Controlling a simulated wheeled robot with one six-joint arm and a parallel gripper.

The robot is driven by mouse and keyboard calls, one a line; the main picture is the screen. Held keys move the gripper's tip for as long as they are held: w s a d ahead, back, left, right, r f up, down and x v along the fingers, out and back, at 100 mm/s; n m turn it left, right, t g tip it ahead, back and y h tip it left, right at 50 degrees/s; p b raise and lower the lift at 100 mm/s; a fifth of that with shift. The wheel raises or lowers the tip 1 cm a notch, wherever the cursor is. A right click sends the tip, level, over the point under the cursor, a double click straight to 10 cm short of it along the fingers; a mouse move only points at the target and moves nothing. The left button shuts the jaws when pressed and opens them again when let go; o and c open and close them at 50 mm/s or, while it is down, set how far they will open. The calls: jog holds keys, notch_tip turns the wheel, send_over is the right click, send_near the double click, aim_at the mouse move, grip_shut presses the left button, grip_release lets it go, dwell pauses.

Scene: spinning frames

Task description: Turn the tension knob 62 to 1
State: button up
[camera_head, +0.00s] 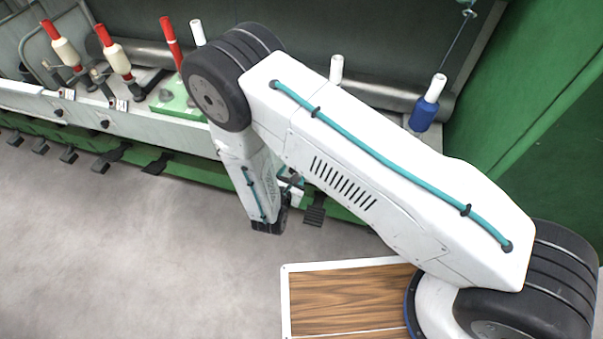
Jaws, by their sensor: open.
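Small dark knobs sit on the pale front rail of the spinning frame, one at the far left (59,113) and one to its right (104,124). Small printed labels are beside them, too small to read, so I cannot tell which is tension knob 62 or where it points. My arm crosses the view from the lower right and bends down in front of the rail. My gripper (291,180) shows only as a small dark part beside the forearm, close to the rail. It is open, and its fingertips are mostly hidden. The rail behind my arm is hidden.
Red-and-cream bobbins (114,53) and white spools stand along the machine. A blue-and-white spool (428,104) is at the right, near a green panel (540,110). Dark pedals (155,164) jut out below the rail. Grey floor (130,260) is clear at the lower left.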

jog(key=shift+w+d+f, duration=0.1)
jog(key=shift+w+f, duration=0.05)
jog(key=shift+w, duration=0.15)
